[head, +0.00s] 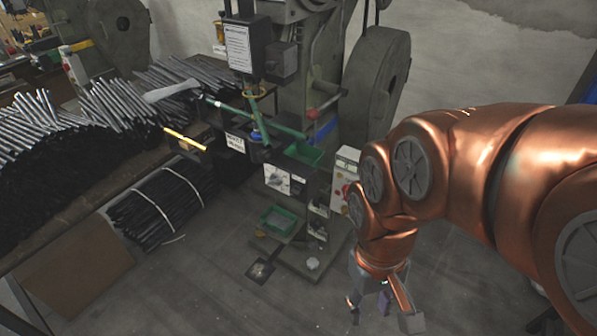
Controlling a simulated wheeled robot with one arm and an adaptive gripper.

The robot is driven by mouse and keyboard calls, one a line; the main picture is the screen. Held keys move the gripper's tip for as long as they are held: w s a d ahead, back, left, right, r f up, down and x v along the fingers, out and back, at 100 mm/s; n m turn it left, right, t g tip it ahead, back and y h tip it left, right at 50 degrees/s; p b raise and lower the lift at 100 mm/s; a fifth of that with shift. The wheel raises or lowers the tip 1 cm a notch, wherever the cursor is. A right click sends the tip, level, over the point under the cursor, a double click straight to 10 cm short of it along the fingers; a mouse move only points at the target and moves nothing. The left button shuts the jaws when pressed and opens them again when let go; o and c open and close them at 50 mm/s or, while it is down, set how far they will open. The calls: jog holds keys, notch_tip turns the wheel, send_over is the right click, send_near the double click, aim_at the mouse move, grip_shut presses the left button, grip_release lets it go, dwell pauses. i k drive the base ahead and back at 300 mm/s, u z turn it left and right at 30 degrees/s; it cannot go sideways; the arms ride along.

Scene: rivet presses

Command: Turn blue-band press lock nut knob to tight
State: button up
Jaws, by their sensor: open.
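The press (318,60) with a blue band (322,131) stands at the centre back in the head view. A pale plate with a dark knob (284,181) is on its front. A small white round knob (312,263) is low on its base. I cannot tell which is the lock nut knob, or its setting. My gripper (382,308) is open and empty at the lower middle right, pointing down. In the picture it is right of and below both knobs, apart from the press.
A bench on the left holds heaps of metal rods (115,105). A tied rod bundle (162,207) lies below it. A green tray (280,219) sits on the press base. A control box with a red button (344,190) stands beside the press. Floor in front is clear.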

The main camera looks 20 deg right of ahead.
aim_at(297, 192)
jog(key=k, duration=1.2)
jog(key=u, duration=0.95)
jog(key=i, duration=1.2)
jog(key=u, duration=0.35)
